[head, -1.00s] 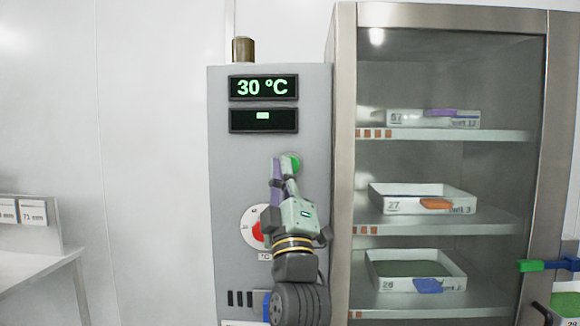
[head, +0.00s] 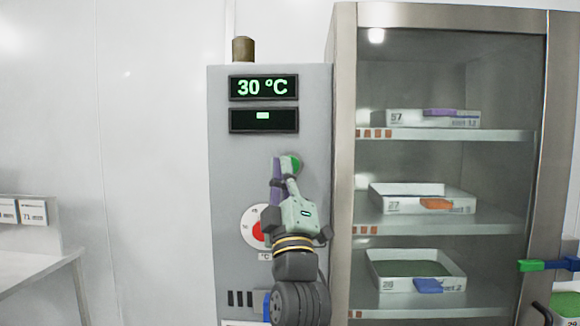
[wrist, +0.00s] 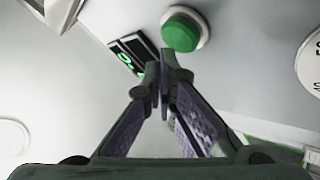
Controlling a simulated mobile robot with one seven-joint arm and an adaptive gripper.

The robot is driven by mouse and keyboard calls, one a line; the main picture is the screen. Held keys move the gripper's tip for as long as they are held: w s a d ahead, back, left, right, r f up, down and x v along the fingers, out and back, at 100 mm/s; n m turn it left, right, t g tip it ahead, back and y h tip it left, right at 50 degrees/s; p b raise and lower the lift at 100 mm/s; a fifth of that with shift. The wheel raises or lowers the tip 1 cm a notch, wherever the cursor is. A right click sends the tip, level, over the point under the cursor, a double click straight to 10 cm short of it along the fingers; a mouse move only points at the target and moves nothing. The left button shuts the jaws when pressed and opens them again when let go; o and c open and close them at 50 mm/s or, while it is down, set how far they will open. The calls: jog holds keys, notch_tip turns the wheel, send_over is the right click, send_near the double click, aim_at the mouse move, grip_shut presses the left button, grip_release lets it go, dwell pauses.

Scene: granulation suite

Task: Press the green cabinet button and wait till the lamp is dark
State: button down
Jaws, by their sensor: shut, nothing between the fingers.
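The green button (head: 291,164) is on the front of the grey control cabinet (head: 225,150), partly hidden by my gripper in the head view. The wrist view shows the button (wrist: 181,32) in a white ring, just beyond my fingertips. My gripper (head: 280,168) is shut and empty, with its tips pointing at the panel close to the button. In the wrist view my gripper (wrist: 160,80) appears a little below the button; I cannot tell whether they touch. The lamp (head: 243,50) on top of the cabinet looks dull brown and unlit.
The upper display (head: 264,88) reads 30 °C; the lower display (head: 263,120) shows one short green bar. A red dial (head: 258,231) is behind my gripper. A glass-fronted cabinet (head: 343,150) with trays on shelves stands to the right. A white table (head: 40,262) is at left.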

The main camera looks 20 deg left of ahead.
jog(key=shift+w, duration=0.3)
jog(key=shift+w+a, duration=0.2)
jog(key=shift+w, duration=0.3)
dwell(0.6)
jog(key=shift+s, duration=0.1)
jog(key=shift+s+d, duration=0.25)
jog(key=shift+s, duration=0.55)
jog(key=shift+s+d, duration=0.25)
jog(key=shift+s, duration=0.55)
jog(key=shift+s+d, duration=0.2)
jog(key=shift+s, duration=0.65)
jog(key=shift+s+d, duration=0.25)
jog(key=shift+s, duration=0.55)
